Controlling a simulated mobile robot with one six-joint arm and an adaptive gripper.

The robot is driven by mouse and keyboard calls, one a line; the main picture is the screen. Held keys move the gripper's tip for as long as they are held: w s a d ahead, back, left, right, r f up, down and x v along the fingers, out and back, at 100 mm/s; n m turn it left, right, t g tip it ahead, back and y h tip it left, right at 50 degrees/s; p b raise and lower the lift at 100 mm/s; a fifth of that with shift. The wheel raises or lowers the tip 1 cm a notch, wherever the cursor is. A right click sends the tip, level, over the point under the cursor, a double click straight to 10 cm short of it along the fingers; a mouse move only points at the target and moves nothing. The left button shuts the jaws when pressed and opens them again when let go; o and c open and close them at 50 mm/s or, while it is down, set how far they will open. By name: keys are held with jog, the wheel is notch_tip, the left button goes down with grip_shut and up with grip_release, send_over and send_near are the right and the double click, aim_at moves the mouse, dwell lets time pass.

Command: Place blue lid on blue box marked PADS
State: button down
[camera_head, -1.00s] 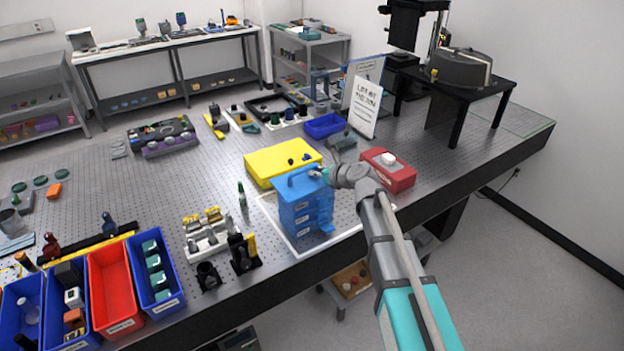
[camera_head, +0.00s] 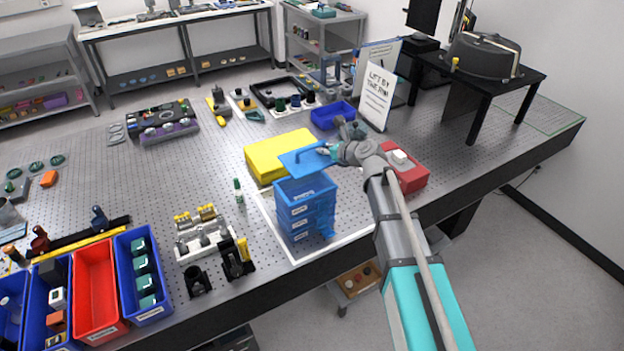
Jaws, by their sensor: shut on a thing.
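The blue lid (camera_head: 297,163), a flat plate with a handle on top, is held at its handle by my gripper (camera_head: 323,149). My gripper reaches in from the right and is shut on it. The lid is raised above and a little behind a stack of blue boxes (camera_head: 300,226), with a gap between them. The top box of the stack (camera_head: 308,190) shows its open top. The stack's front labels are too small to read, so I cannot tell which box is marked PADS. My fingertips are small and partly hidden.
A yellow box (camera_head: 262,166) stands close behind the stack, and a red box (camera_head: 411,180) to its right. A blue tray (camera_head: 327,118) and a standing sign (camera_head: 376,97) are farther back. The stack stands on a white-edged mat (camera_head: 346,228) near the bench's front edge.

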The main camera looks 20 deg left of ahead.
aim_at(319, 165)
jog(key=shift+w+d, duration=0.15)
jog(key=shift+d, duration=0.05)
jog(key=shift+s+d+r, duration=0.1)
jog(key=shift+s, duration=0.1)
jog(key=s+d+r+p, duration=0.2)
jog(key=s+d, duration=0.1)
jog(key=s, duration=0.4)
jog(key=s+d+r+p, duration=0.3)
jog(key=s, duration=0.4)
jog(key=shift+s+d+r, duration=0.15)
jog(key=shift+s+d, duration=0.05)
jog(key=shift+d, duration=0.15)
jog(key=shift+w, duration=0.1)
jog(key=w+a+f+b, duration=0.2)
jog(key=w+f+b, duration=0.1)
jog(key=w+a+f+b, duration=0.2)
jog(key=w+a+f, duration=0.1)
jog(key=w, duration=0.1)
jog(key=w+a+f+b, duration=0.2)
jog(key=w+f+b, duration=0.1)
jog(key=shift+w+a+b, duration=0.3)
